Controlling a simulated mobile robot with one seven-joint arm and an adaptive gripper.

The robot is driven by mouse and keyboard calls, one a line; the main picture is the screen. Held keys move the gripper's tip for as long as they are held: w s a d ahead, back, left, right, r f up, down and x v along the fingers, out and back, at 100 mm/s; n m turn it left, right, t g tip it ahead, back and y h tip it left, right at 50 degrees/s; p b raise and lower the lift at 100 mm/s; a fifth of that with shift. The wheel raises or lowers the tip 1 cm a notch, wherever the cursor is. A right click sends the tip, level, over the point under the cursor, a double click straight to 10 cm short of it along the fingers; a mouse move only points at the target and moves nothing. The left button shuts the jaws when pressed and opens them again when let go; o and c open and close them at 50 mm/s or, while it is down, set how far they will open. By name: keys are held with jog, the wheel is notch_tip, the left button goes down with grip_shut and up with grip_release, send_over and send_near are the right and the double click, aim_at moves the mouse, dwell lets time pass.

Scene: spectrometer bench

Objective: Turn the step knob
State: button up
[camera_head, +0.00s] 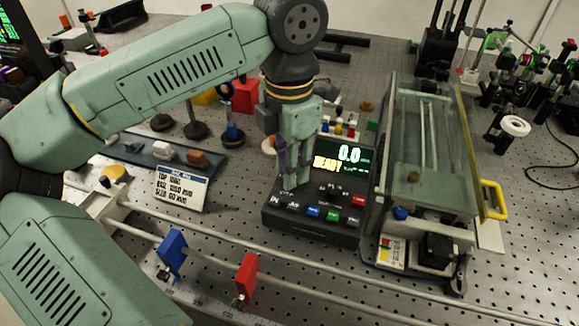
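A black control console (318,226) stands on the perforated bench. I cannot read which control is the step knob. My gripper (291,185) points down over the console's left part. Its fingers hide some of the panel there. Contact with the knob and the finger gap are unclear.
A glass-topped instrument (430,150) with a yellow handle (494,199) stands right of the console. A rail with blue (172,252) and red (246,275) holders runs in front. A label card (181,189) stands left. Posts and optics crowd the back.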

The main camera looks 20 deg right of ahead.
jog(key=shift+f, duration=1.1)
grip_shut()
